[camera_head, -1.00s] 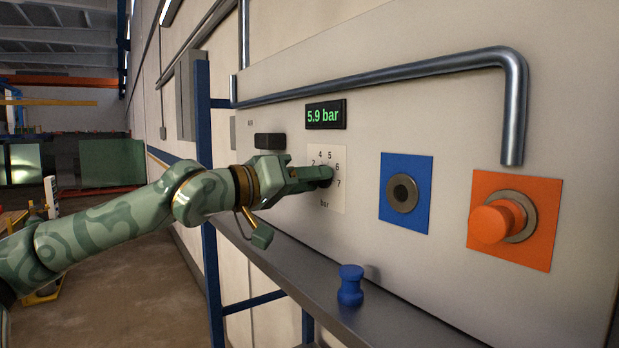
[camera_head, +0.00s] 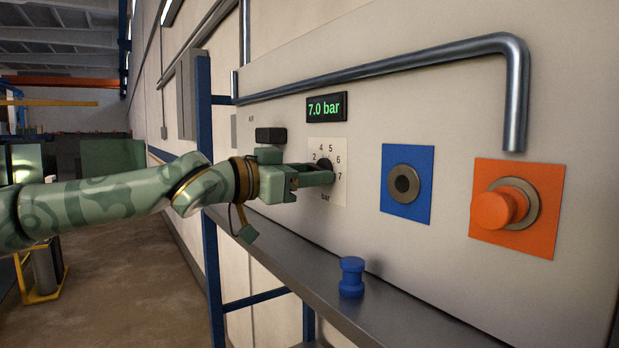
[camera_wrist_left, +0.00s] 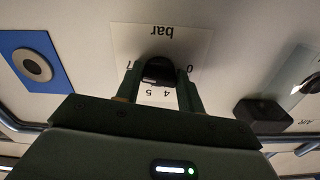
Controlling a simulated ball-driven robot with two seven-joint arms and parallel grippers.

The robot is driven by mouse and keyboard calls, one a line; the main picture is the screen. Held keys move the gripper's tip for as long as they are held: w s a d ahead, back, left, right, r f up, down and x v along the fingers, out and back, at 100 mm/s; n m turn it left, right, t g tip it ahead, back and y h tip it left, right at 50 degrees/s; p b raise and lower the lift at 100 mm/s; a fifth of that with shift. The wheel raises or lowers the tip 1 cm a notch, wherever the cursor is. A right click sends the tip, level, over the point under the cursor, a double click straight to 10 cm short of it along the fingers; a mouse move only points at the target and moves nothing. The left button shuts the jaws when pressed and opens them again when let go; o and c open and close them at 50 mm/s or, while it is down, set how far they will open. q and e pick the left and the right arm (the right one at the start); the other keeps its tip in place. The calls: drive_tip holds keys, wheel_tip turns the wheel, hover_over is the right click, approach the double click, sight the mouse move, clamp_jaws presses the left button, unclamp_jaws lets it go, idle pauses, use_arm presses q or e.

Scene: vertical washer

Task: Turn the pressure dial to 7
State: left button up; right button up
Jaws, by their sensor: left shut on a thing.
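The pressure dial is a black knob (camera_head: 324,164) on a pale scale plate (camera_head: 338,196) marked in bar, on the upright panel. My left gripper (camera_head: 322,174) is at the dial, shut on the knob. In the left wrist view the knob (camera_wrist_left: 158,72) sits between the two fingers (camera_wrist_left: 160,88), and the scale appears upside down. The green display (camera_head: 326,107) above the dial reads 7.0 bar. The gripper hides part of the knob and scale in the head view. My right gripper is not in view.
Right of the dial are a blue plate with a round socket (camera_head: 404,184) and an orange plate with an orange button (camera_head: 498,208). A metal pipe rail (camera_head: 400,68) runs above. A blue plug-like piece (camera_head: 351,277) stands on the grey shelf (camera_head: 400,328) below.

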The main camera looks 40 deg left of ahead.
use_arm(q)
drive_tip(key=shift+f, duration=0.3)
drive_tip(key=o, duration=1)
drive_tip(key=shift+r, duration=0.15)
drive_tip(key=shift+s, duration=0.1)
